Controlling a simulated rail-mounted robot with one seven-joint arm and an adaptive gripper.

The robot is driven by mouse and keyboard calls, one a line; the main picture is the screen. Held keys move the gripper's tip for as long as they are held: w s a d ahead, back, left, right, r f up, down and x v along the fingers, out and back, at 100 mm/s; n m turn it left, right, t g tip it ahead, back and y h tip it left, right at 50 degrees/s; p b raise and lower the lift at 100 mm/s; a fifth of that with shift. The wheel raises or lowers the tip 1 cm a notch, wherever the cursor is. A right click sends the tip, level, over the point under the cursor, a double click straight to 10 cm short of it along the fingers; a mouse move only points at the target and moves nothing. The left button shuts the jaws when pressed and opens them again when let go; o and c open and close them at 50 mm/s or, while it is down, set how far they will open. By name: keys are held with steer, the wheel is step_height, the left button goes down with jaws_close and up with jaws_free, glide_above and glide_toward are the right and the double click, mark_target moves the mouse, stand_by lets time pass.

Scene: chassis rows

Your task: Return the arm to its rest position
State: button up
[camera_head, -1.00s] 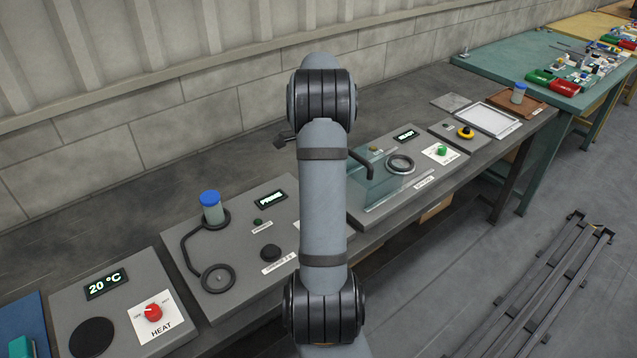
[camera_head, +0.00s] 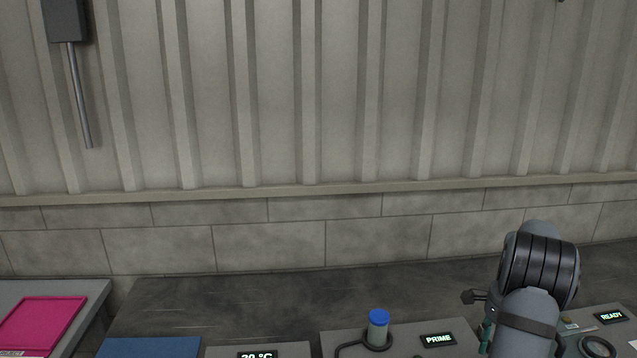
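My arm (camera_head: 537,270) shows at the lower right in the head view, raised in front of the bench. A small dark part (camera_head: 474,297) juts out to the left of the arm and may belong to my gripper. The rest of that end is hidden behind the arm links, so its fingers and anything between them cannot be made out.
A blue-capped vial (camera_head: 378,325) stands upright in a ring holder by the "PRIME" display (camera_head: 438,340). A "READY" display (camera_head: 611,317) is at the right edge. A magenta tray (camera_head: 40,325) and blue mat (camera_head: 148,347) are at left. The wall (camera_head: 300,100) is behind.

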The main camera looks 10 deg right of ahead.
step_height(320, 180, down, 8)
stand_by(0.6)
